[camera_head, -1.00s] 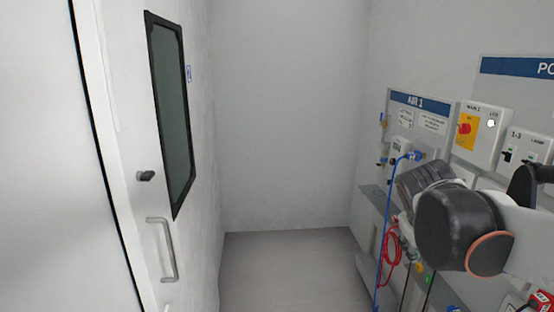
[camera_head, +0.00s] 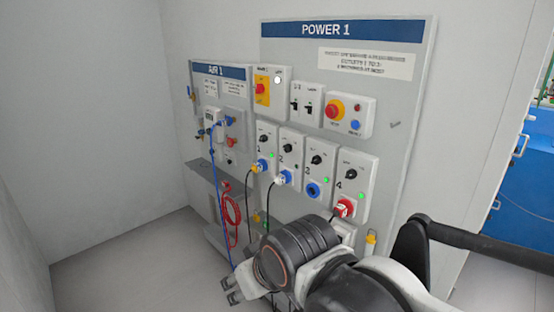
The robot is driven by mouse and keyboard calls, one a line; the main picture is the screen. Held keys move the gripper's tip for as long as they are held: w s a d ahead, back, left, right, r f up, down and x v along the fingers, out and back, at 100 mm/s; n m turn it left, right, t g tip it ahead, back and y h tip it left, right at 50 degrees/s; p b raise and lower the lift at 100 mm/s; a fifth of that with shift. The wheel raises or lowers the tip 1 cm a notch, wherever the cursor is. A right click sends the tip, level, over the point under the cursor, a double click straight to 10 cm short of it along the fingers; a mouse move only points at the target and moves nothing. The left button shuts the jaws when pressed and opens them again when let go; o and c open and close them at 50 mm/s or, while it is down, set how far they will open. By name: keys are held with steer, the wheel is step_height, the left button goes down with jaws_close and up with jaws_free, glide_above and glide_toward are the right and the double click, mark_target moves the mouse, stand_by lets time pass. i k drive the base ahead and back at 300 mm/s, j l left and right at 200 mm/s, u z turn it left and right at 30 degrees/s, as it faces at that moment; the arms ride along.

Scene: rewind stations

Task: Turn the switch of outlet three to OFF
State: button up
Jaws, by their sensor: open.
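Outlet three (camera_head: 327,150) is a white box on the POWER 1 panel, third from the left in the outlet row. Its black rotary switch (camera_head: 316,160) sits above a blue socket (camera_head: 313,190) with no plug seen in it. A green lamp glows beside the socket. The switch's exact pointing is too small to read. My gripper (camera_head: 229,290) is open and empty at the bottom of the view, low and left of outlet three and well apart from it.
Outlets one (camera_head: 266,138) and two (camera_head: 290,150) have plugs with cables. Outlet four (camera_head: 356,172) has a red socket. An emergency stop (camera_head: 336,108) and breakers (camera_head: 308,105) are above. The AIR 1 panel (camera_head: 237,85) stands left. Floor at left (camera_head: 120,265) is clear.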

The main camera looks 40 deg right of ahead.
mark_target(317, 159)
steer(key=z, duration=1.2)
